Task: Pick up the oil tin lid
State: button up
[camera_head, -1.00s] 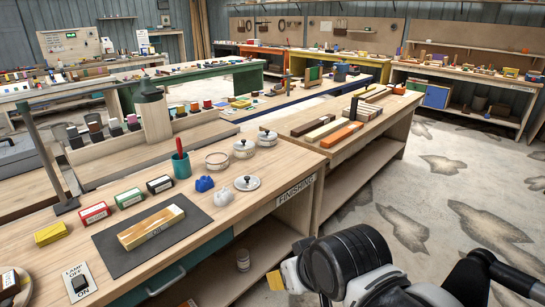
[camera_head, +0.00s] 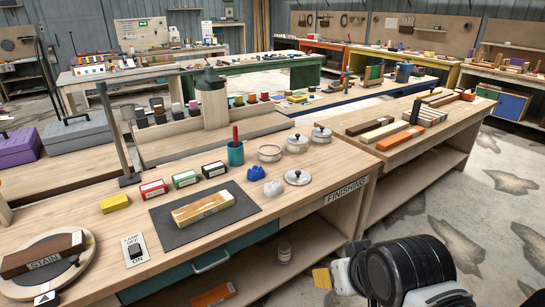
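A round silver lid with a dark knob (camera_head: 298,177) lies flat on the finishing bench near its front right edge. An open tin (camera_head: 270,153) stands behind it, and two tins with knobbed lids on them (camera_head: 297,144) (camera_head: 321,136) stand to the right of that. I cannot read any label saying which is the oil tin. My gripper (camera_head: 322,278) is at the lower right, in front of the bench and apart from the lid. A yellowish pad shows at its tip; my wrist hides much of it, so its opening cannot be told.
A white lump (camera_head: 272,188) and a blue lump (camera_head: 255,173) sit just left of the lid. A teal cup (camera_head: 235,154) with a red-handled tool stands behind them. A dark mat (camera_head: 207,215) holds a wooden block. The bench's front right corner is bare.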

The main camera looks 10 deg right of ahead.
aim_at(299, 177)
jog(key=i+z, duration=0.1)
jog(key=i, duration=0.45)
jog(key=i+j+z, duration=0.15)
jog(key=i, duration=0.4)
jog(key=i+j+z, duration=0.1)
jog(key=i, duration=0.45)
